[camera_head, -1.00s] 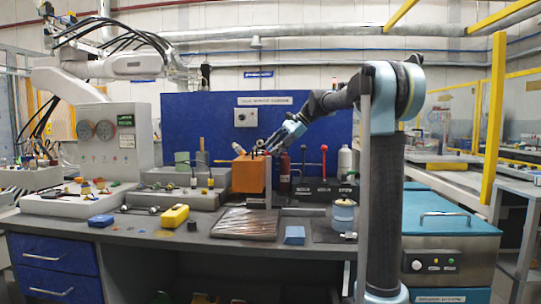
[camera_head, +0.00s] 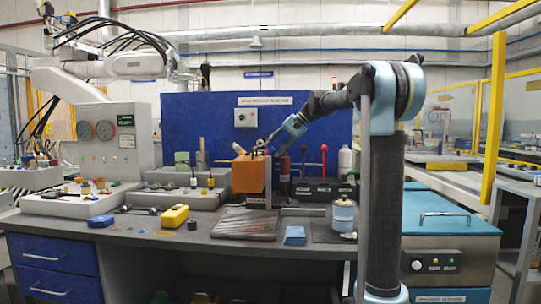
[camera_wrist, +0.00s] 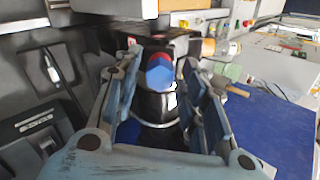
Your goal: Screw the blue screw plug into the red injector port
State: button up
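In the wrist view a small blue piece (camera_wrist: 160,80), apparently the screw plug, shows between my fingertips. It overlaps a red round part (camera_wrist: 153,63), apparently the injector port; I cannot tell whether the plug is seated or only in front of it. My gripper (camera_wrist: 160,68) has its two fingers spread to either side of the blue piece, with gaps visible. In the head view my gripper (camera_head: 262,148) is above the right top edge of an orange box (camera_head: 248,176). The plug is too small to make out there.
A red bottle (camera_head: 284,172) and a red-knobbed lever (camera_head: 323,160) stand close right of the orange box. A grey tray (camera_head: 246,224), yellow case (camera_head: 174,215) and blue canister (camera_head: 343,215) are on the bench. A blue panel (camera_head: 200,115) rises behind.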

jog(key=n, duration=0.5)
jog(key=shift+n, duration=0.3)
dwell(0.4)
grip_shut()
jog(key=m, duration=0.4)
jog(key=shift+m, duration=0.3)
jog(key=m, duration=0.5)
jog(key=shift+m, duration=1.3)
